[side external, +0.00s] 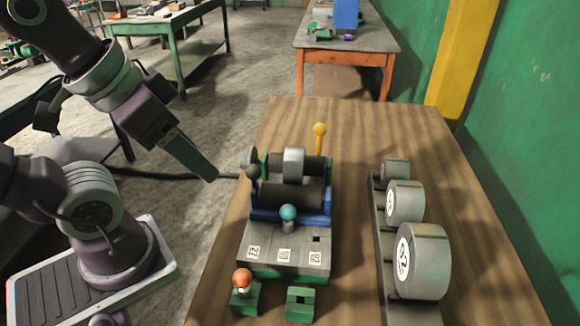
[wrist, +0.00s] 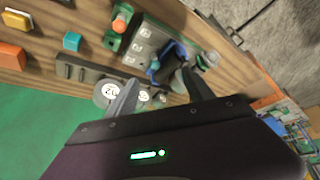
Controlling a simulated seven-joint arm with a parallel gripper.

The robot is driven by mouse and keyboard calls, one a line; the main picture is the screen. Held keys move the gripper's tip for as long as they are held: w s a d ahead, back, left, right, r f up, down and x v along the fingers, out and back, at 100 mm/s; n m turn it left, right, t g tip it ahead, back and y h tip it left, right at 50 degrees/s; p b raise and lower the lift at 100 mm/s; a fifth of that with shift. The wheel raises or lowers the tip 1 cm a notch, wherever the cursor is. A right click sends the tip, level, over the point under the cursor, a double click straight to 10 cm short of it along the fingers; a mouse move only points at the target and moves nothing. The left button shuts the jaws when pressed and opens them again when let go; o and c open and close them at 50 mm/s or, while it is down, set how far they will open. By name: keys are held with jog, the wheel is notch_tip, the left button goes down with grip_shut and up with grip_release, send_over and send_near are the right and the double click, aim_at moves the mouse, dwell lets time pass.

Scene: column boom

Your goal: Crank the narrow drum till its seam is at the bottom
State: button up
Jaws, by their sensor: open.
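A bench machine stands on the wooden table, with a blue cradle (side external: 322,207), a wide dark drum (side external: 290,197) and a narrower silver drum (side external: 293,165) behind it. A dark round knob (side external: 252,172) is at the machine's left end and looks like a crank handle. I cannot make out a seam on either drum. My gripper (side external: 213,177) is left of the machine, apart from it. In the wrist view my gripper (wrist: 160,77) has its fingers spread and empty, with the blue cradle (wrist: 160,72) showing between and beyond the tips.
A yellow-knobbed lever (side external: 320,130) rises behind the machine, and a teal knob (side external: 288,212) stands in front. An orange knob (side external: 242,277) and a green block (side external: 300,304) are nearest. A rack at right holds silver rollers (side external: 422,262). The table (side external: 350,150) has bare space between.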

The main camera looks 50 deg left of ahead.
notch_tip(320, 180, up, 5)
jog(key=w+a+n+g+h, duration=0.1)
jog(key=w+a+n+h, duration=0.2)
jog(key=w+n+h, duration=0.45)
jog(key=w+a+n+g+h, duration=0.2)
jog(key=a+n+h, duration=0.2)
jog(key=n, duration=0.7)
jog(key=w+a+n+t+h, duration=0.2)
jog(key=a+n+t, duration=0.7)
jog(key=a, duration=0.7)
notch_tip(320, 180, down, 25)
jog(key=a+n+t, duration=0.1)
jog(key=shift+y, duration=0.35)
jog(key=x, duration=0.4)
jog(key=f+x, duration=0.1)
jog(key=x, duration=0.1)
jog(key=shift+w+d, duration=0.35)
grip_shut()
